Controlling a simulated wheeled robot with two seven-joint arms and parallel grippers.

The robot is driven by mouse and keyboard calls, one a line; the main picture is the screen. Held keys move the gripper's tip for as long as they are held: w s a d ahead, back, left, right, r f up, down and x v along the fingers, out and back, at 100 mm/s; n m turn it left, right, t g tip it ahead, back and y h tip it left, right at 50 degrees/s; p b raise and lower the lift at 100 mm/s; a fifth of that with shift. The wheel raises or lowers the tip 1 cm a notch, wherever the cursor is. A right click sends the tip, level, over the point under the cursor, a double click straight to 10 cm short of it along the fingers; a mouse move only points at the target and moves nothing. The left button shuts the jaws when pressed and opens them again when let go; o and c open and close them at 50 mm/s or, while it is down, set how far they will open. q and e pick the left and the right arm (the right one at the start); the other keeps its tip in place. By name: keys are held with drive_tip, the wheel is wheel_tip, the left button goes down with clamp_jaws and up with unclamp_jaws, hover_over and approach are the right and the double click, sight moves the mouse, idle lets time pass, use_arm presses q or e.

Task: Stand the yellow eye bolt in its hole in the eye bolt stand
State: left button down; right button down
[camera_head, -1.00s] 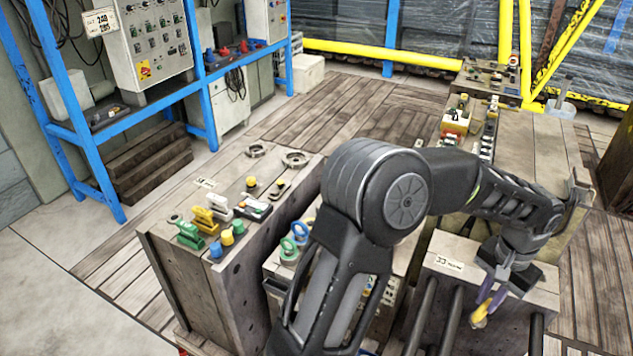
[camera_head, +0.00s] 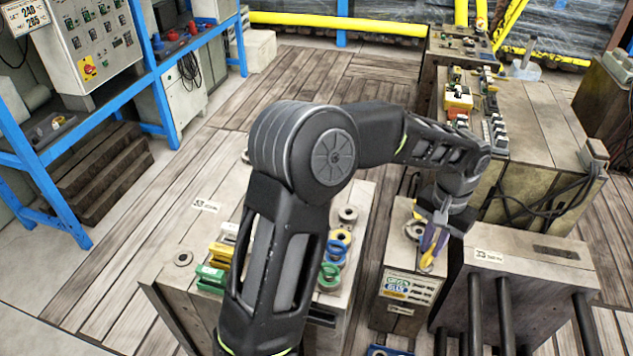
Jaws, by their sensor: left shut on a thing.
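My left gripper (camera_head: 432,240) is shut on the yellow eye bolt (camera_head: 427,262), which hangs from its fingertips. The gripper hides part of the bolt. It is in front of or over the narrow block with the labelled front; the exact height is hard to tell. Blue (camera_head: 336,250) and green (camera_head: 328,276) ring-shaped pieces, likely eye bolts, stand to the left of the gripper, beside my arm. My arm covers part of that area, and I cannot make out the stand's empty hole. My right gripper is not in view.
Green and yellow clamps (camera_head: 212,275) lie at the left, partly behind my arm. Blue shelving (camera_head: 150,65) stands at the far left.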

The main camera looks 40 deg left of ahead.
use_arm(q)
drive_tip(key=shift+s+a, duration=0.1)
drive_tip(key=shift+a, duration=0.2)
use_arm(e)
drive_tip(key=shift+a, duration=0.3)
